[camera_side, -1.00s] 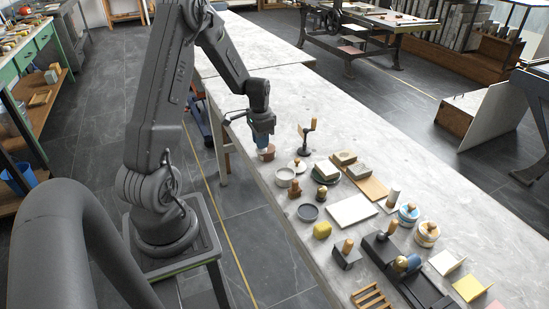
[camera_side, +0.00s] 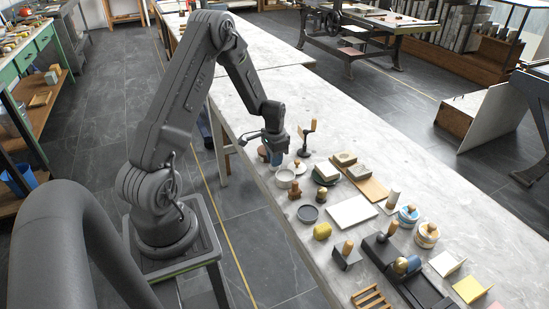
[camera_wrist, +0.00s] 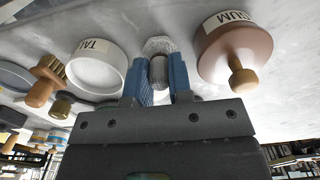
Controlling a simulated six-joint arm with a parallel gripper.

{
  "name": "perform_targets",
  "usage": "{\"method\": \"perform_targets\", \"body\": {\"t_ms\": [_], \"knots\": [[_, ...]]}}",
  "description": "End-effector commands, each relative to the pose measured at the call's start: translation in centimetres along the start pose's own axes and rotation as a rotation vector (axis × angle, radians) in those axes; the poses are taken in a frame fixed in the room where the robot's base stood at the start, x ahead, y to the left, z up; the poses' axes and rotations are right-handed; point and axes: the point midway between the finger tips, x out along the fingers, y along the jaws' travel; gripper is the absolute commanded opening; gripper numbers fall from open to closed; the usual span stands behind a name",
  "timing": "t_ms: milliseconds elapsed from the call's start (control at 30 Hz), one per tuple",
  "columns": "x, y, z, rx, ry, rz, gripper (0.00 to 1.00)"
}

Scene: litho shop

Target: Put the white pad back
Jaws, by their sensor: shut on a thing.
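My gripper (camera_side: 275,160) is low over the stone bench, near its left edge. In the wrist view, the two blue fingers of my gripper (camera_wrist: 160,80) are shut on a short grey-brown handle. The white pad (camera_wrist: 158,45), round and fuzzy, shows just beyond the fingertips at the end of this handle. In the side view the fingers mostly hide the held piece, and I cannot tell whether it touches the bench. A white dish (camera_wrist: 97,70) with a partly visible "TAL" label is to the left of the fingers. A brown round piece (camera_wrist: 235,50) labelled "GUM", with a wooden knob, is to the right.
In the side view, the white dish (camera_side: 285,178) stands close in front of my gripper. A dark stand (camera_side: 307,138) and a pale round piece with a knob (camera_side: 298,166) are to its right. A white slab (camera_side: 351,211) lies further right. The far bench is clear.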

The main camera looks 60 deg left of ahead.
Motion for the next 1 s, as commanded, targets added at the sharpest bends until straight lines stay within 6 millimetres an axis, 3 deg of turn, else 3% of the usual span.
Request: {"method": "perform_targets", "body": {"t_ms": [67, 100, 333, 667, 767, 1000], "knots": [[0.3, 0.0, 0.0, 0.000, -0.001, 0.001, 0.01], [0.2, 0.0, 0.0, 0.000, -0.001, 0.001, 0.24], [0.2, 0.0, 0.0, 0.000, -0.001, 0.000, 0.45], [-0.4, 0.0, 0.0, 0.000, 0.002, -0.001, 0.45], [-1.7, -0.1, -0.1, 0.000, 0.003, -0.002, 0.45], [-6.8, 0.0, -0.1, 0.000, 0.004, -0.003, 0.45]]}}
